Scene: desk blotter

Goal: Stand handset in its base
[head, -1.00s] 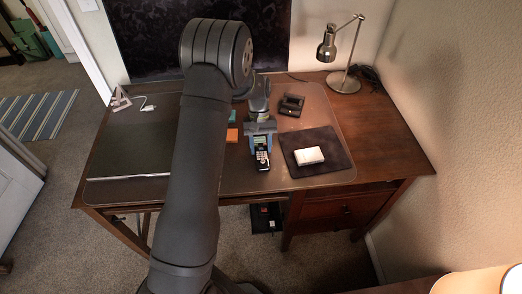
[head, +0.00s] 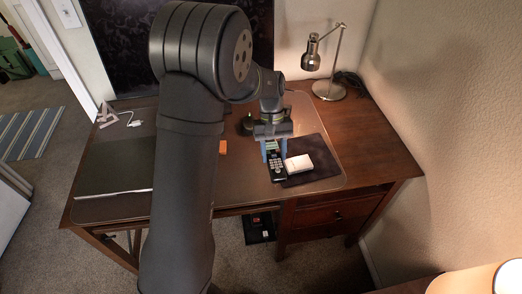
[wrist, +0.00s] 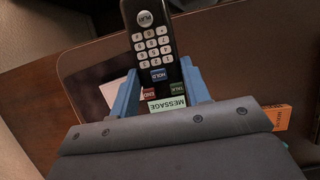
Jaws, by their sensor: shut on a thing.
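The handset (head: 278,168) is black with a pale keypad. My gripper (head: 275,151) is shut on it near its screen end, one blue finger on each side. In the head view it is held over the desk, left of the white box, its keypad end toward the desk's front. In the wrist view the handset (wrist: 150,42) runs up between the fingers of my gripper (wrist: 160,72), with its keys and green label showing. The base does not show clearly now; my wrist covers the spot where it stood in the earlier head view.
A white box (head: 299,164) lies on a dark mat (head: 318,155) right of the handset. An orange block (head: 222,147) is to the left. A metal lamp (head: 328,88) stands at the back right. A dark item (head: 246,125), partly hidden, is left of my wrist.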

